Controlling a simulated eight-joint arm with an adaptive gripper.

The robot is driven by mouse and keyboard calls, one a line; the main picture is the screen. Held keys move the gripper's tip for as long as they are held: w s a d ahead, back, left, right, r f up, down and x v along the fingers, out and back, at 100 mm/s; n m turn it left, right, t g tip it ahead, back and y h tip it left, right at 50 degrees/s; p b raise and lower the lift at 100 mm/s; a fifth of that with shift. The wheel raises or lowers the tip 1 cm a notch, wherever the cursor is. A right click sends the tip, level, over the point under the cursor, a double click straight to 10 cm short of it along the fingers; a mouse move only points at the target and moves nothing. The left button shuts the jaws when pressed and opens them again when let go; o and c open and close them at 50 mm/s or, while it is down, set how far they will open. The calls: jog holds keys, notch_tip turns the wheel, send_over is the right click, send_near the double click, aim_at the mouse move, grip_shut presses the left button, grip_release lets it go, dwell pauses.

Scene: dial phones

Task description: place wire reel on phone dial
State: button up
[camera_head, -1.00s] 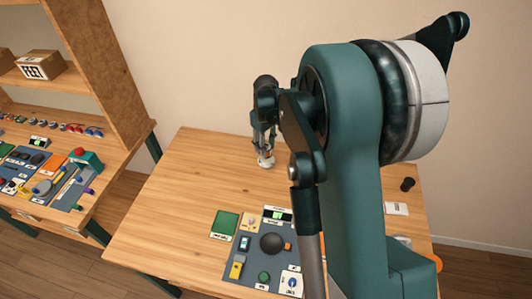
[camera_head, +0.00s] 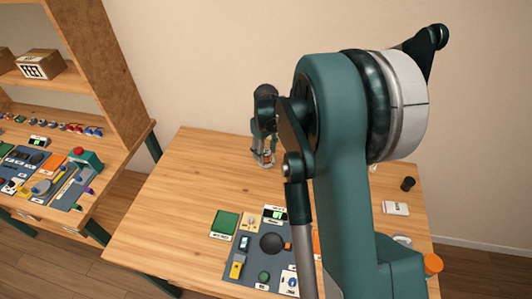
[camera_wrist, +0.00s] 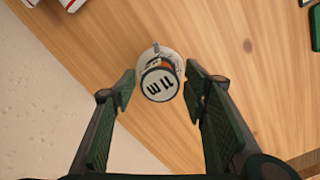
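A small white, round reel-like object (camera_wrist: 159,85) with a dark blue rim and dark markings stands on the wooden table; I take it to be the wire reel. In the wrist view it lies between the two fingers of my gripper (camera_wrist: 160,73), which is open with a gap on each side. In the head view my gripper (camera_head: 264,157) is low at the table's far side, its fingers around the reel. A black round piece (camera_head: 272,243) sits on the grey panel (camera_head: 233,270) at the front. I cannot tell for sure which part is the phone dial.
The panel also carries a display (camera_head: 274,214) and a yellow piece (camera_head: 237,266). A green square (camera_head: 225,223) lies beside it. A black cylinder (camera_head: 408,184), a white box (camera_head: 396,208) and an orange piece (camera_head: 433,264) are at the right. The table's left part is clear.

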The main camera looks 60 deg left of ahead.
aim_at(267, 152)
jog(key=shift+r, duration=0.1)
dwell(0.3)
notch_tip(267, 152, up, 12)
dwell(0.7)
jog(key=shift+r, duration=0.1)
dwell(0.4)
jog(key=shift+w+d, duration=0.1)
dwell(0.4)
